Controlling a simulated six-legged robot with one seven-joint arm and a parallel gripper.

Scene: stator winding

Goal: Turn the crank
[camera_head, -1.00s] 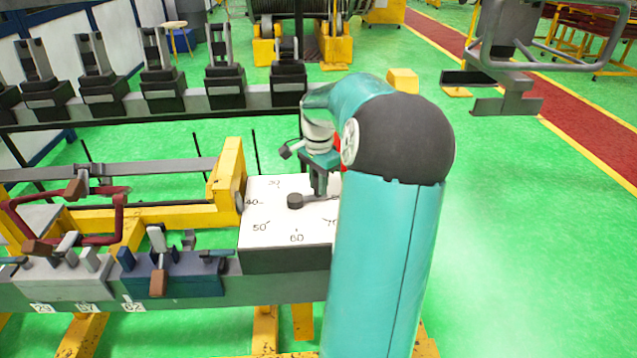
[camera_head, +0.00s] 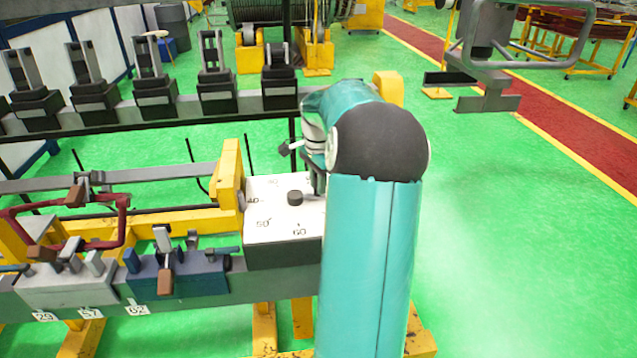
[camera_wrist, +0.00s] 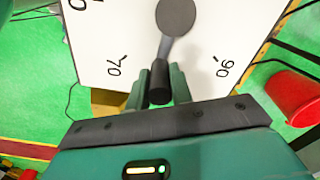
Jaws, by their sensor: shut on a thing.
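The crank has a dark round hub (camera_head: 295,198) on top of a white dial box (camera_head: 270,225) marked with numbers. In the wrist view, the crank's grey arm (camera_wrist: 170,45) runs from the hub to a black upright handle (camera_wrist: 158,85), between the marks 70 and 90. My gripper (camera_wrist: 160,83) is shut on that handle, with one green finger on each side. In the head view, my gripper (camera_head: 318,184) is at the right of the hub, and my own teal arm hides the handle and the dial's right part.
Left of the dial box are a yellow bracket (camera_head: 229,185) and a blue clamp block (camera_head: 190,278) on the bench rail. A row of black fixtures (camera_head: 218,88) stands behind. A red bucket (camera_wrist: 295,97) shows in the wrist view. The green floor at right is open.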

